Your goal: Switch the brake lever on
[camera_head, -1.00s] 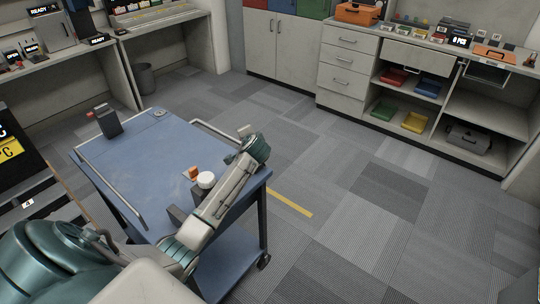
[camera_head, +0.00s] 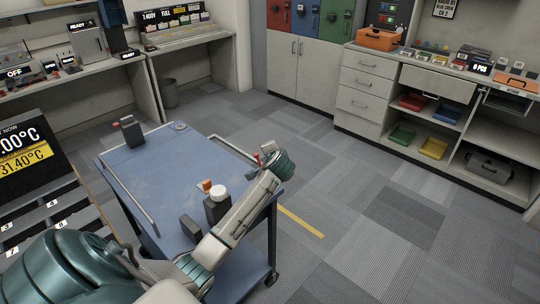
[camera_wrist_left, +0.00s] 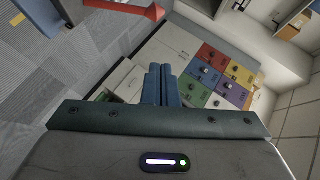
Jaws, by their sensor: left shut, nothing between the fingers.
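A red lever (camera_wrist_left: 125,10) crosses the top of the left wrist view, apart from my fingers. A small red piece (camera_head: 256,157), perhaps the same lever, shows beside my left gripper at the right edge of the blue cart (camera_head: 165,170) in the head view. My left gripper (camera_head: 268,148) is above that edge, partly hidden by its own wrist. In the left wrist view its two blue fingers (camera_wrist_left: 161,84) are together with nothing between them. Whether it touches the lever cannot be told. My right gripper is not in view.
On the cart stand a dark box with a red part (camera_head: 131,132), an orange block (camera_head: 206,185) and a white-topped dark block (camera_head: 218,203). A display panel (camera_head: 28,155) stands at left. Shelves (camera_head: 450,120) line the back right. The floor right of the cart is clear.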

